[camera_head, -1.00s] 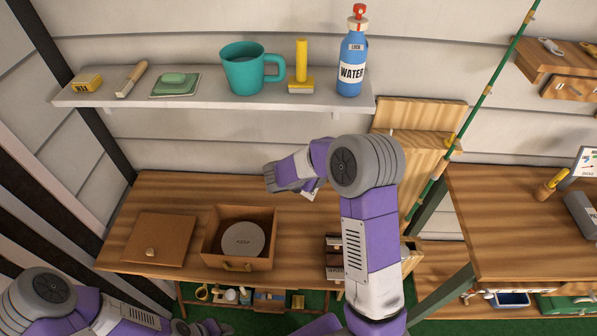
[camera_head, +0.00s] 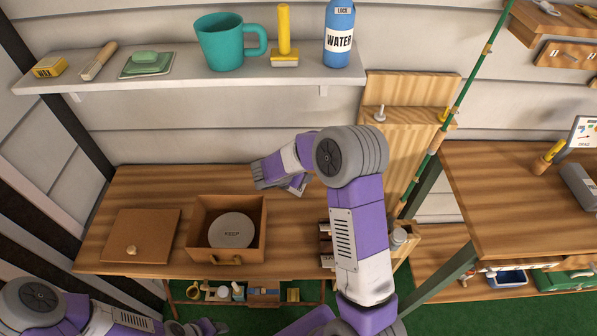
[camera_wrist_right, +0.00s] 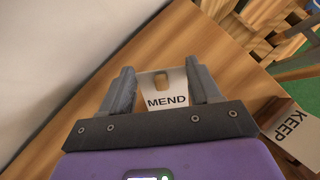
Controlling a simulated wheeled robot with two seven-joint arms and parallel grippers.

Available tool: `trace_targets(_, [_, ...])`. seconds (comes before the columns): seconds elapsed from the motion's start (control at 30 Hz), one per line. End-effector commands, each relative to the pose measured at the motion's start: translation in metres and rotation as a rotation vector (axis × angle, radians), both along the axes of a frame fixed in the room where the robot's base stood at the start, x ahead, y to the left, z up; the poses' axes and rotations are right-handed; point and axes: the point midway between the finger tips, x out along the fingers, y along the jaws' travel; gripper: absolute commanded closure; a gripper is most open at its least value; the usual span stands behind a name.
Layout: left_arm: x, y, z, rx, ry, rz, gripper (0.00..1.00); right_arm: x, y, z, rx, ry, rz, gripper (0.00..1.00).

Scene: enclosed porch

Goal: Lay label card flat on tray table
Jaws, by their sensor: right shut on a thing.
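My right gripper (camera_head: 262,180) is above the back middle of the wooden table (camera_head: 150,185), which I take to be the tray table. In the right wrist view, the right gripper (camera_wrist_right: 165,90) is shut on a white card marked MEND (camera_wrist_right: 166,103), with a slot near its top. The card lies between the fingers, with wood grain beyond it; I cannot tell whether it touches the wood. In the head view the hand mostly hides it. My left gripper (camera_head: 195,328) is low at the bottom edge, below the table front; its fingers are unclear.
A white KEEP piece (camera_wrist_right: 292,130) shows in the wrist view. A shelf (camera_head: 180,84) with a teal mug (camera_head: 222,42) hangs above.

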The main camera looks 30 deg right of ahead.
Motion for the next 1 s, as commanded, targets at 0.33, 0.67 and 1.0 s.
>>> trace_targets(0.33, [0.0000,0.0000,-0.0041,0.000,0.000,0.000,0.57,0.0002,0.0002,-0.0051,0.000,-0.001,0.001,0.66])
trace_targets(0.67, [0.0000,0.0000,-0.0041,0.000,0.000,0.000,0.57,0.0002,0.0002,-0.0051,0.000,-0.001,0.001,0.08])
trace_targets(1.0, [0.0000,0.0000,-0.0041,0.000,0.000,0.000,0.57,0.0002,0.0003,-0.0052,0.000,-0.001,0.001,0.00])
